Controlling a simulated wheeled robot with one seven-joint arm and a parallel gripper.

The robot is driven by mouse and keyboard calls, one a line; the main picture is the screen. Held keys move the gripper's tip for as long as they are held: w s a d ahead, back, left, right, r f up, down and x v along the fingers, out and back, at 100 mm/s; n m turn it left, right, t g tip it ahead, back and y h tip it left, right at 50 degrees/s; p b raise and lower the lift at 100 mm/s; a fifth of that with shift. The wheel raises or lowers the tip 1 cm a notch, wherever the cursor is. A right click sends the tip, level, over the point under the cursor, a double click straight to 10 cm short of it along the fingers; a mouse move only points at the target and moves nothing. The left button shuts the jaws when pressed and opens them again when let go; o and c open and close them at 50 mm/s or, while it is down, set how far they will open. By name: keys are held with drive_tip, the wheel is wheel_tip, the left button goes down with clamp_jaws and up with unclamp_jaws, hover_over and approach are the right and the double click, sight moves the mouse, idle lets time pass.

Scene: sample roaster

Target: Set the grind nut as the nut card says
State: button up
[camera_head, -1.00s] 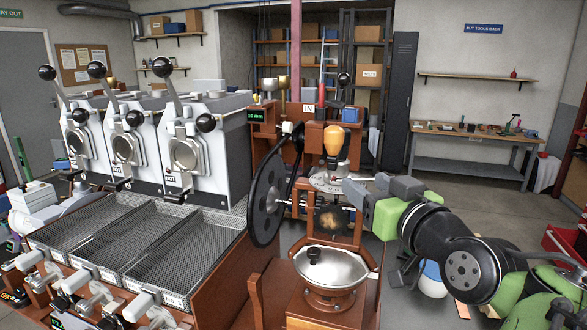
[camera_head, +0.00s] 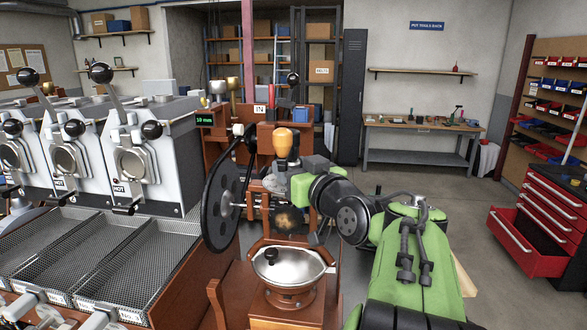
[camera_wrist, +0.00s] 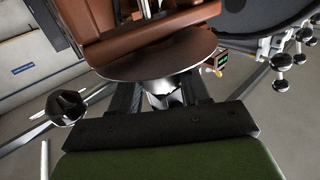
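The grinder stands in the middle of the head view, with a black flywheel (camera_head: 222,203), an orange bulb-shaped part (camera_head: 283,141) on top and a silver bowl (camera_head: 288,265) in front. My gripper (camera_head: 277,184) is at the grinder's upper body, below the orange part, and hides what lies there. In the wrist view its two dark fingers (camera_wrist: 157,96) stand apart, with a silvery piece (camera_wrist: 162,86) between them, under a brown round plate (camera_wrist: 158,60). Whether the fingers touch this piece is unclear. I cannot pick out the grind nut for certain, nor a readable nut card.
Several roasters (camera_head: 150,150) and mesh trays (camera_head: 140,262) fill the left. A small green-lit display (camera_head: 204,120) stands behind the grinder. A workbench (camera_head: 420,128) is at the back, and a red tool cabinet (camera_head: 553,215) with an open drawer is at right. Floor between them is clear.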

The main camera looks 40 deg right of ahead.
drive_tip(key=shift+d+n+y+b, duration=0.15)
drive_tip(key=shift+n+y+b, duration=0.2)
drive_tip(key=shift+n+y, duration=0.65)
drive_tip(key=o, duration=0.8)
